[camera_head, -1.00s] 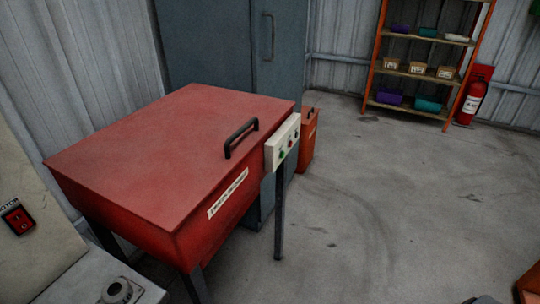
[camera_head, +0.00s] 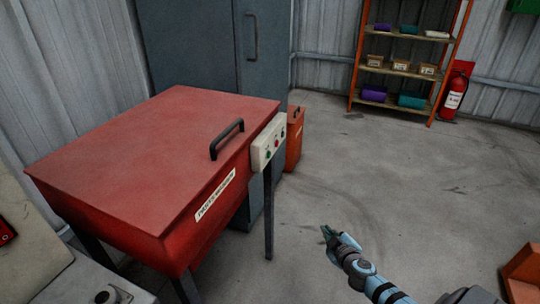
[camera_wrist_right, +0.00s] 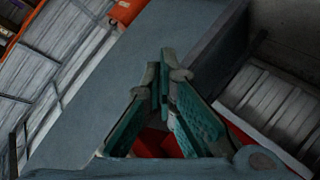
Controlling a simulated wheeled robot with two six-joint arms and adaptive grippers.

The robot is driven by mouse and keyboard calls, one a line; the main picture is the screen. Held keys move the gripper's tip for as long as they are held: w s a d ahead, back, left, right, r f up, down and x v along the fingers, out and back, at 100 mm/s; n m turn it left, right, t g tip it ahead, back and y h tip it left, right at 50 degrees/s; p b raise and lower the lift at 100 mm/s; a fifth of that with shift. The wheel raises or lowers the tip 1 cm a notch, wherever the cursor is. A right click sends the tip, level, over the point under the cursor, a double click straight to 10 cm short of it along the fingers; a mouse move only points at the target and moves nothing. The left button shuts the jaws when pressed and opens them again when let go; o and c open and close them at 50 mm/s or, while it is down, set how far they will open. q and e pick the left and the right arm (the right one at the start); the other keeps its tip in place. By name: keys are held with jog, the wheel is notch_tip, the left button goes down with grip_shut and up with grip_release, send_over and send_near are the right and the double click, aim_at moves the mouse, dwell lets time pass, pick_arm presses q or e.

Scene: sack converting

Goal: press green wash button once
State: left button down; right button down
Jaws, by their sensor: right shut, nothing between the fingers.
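A white control box (camera_head: 268,141) is fixed at the right front corner of the red parts washer (camera_head: 150,165), on a dark post. It carries a few small buttons. A green button (camera_head: 267,155) is at its near end, with a red one beside it. My right gripper (camera_head: 326,232) is to the right of the box and lower in the picture, apart from it, over the floor. Its teal fingers (camera_wrist_right: 164,75) meet at the tips in the right wrist view, shut and empty. The buttons cannot be made out there. My left gripper is out of view.
The washer lid is closed, with a black handle (camera_head: 227,139). A grey-blue cabinet (camera_head: 215,70) and an orange bin (camera_head: 294,138) stand behind. An orange shelf (camera_head: 405,65) and a fire extinguisher (camera_head: 455,95) are at the back. The floor (camera_head: 400,170) between is clear.

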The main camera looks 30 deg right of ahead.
aim_at(269, 155)
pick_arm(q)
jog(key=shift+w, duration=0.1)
pick_arm(e)
jog(key=w+a+r+n+t, duration=0.1)
jog(key=w+r+t, duration=0.2)
jog(key=r, duration=0.8)
jog(key=w+a+r+n+t+y, duration=0.1)
jog(key=w+a+r+n+t, duration=0.1)
jog(key=r, duration=0.9)
jog(key=w+t, duration=0.1)
jog(key=w, duration=0.1)
jog(key=shift+w+r+y, duration=0.15)
jog(key=shift+w+y, duration=0.15)
jog(key=shift+w, duration=0.05)
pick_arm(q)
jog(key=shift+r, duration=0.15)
pick_arm(e)
jog(key=shift+w+a, duration=0.1)
